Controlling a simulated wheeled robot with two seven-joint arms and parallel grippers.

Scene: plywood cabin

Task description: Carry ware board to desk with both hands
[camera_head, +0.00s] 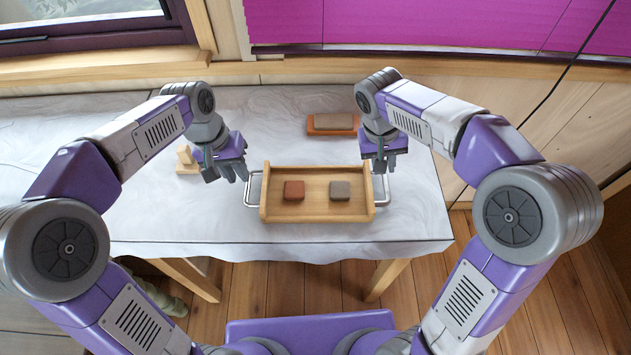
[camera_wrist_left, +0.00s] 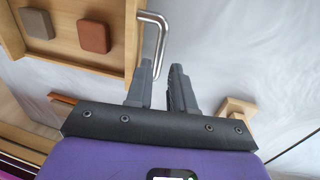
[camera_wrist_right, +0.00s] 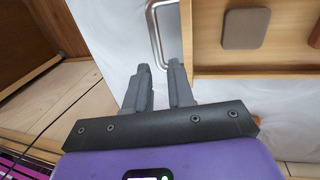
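The ware board (camera_head: 320,215) is a shallow wooden tray on the cloth-covered table, with a metal bar handle at each end. A red-brown block (camera_head: 294,191) and a grey block (camera_head: 340,190) lie in it. My left gripper (camera_head: 228,175) is open and empty, above and beside the left handle (camera_wrist_left: 157,45); that handle lies ahead of its fingertips. My right gripper (camera_head: 385,167) is open near the right handle (camera_wrist_right: 154,32), which appears between or just beyond its fingertips. I cannot tell how far above the handles the fingers are.
Behind the board is an orange tray (camera_head: 318,131) with a brown block (camera_head: 334,120). A small wooden stand (camera_head: 188,166) is left of my left gripper. The marbled table cover (camera_head: 160,225) is clear at the front left. A wall with a window and purple blind stands behind.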

